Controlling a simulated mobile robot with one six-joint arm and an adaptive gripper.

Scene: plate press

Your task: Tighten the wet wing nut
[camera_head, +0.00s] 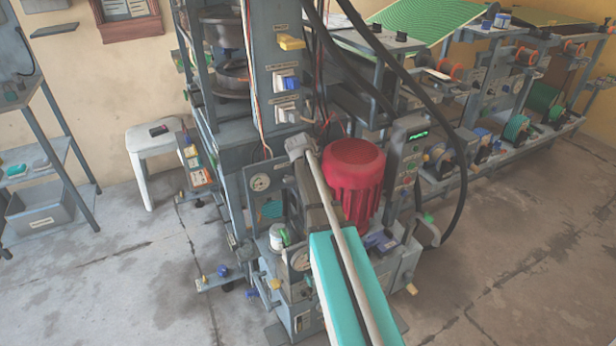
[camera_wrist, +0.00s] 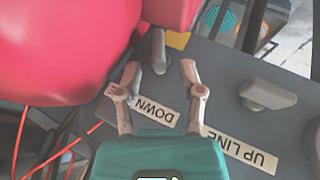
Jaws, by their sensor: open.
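In the wrist view, my gripper (camera_wrist: 160,67) is open, its two fingers either side of the lower end of a narrow grey handle-like piece (camera_wrist: 158,46). I cannot tell whether either finger touches it. A label (camera_wrist: 157,112) below it reads "DOWN", with the rest partly covered by a finger. A second grey winged piece (camera_wrist: 263,93) sits to the right, above a label (camera_wrist: 243,151) reading "UP LINE". No label reading "wet" shows, so I cannot tell which piece is the wet wing nut. My gripper cannot be made out in the head view.
A large red motor housing (camera_wrist: 60,50) fills the upper left of the wrist view, close to my gripper; it also shows in the head view (camera_head: 353,180). Red and dark cables (camera_wrist: 65,150) run at lower left. A white stool (camera_head: 158,135) stands on open floor.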

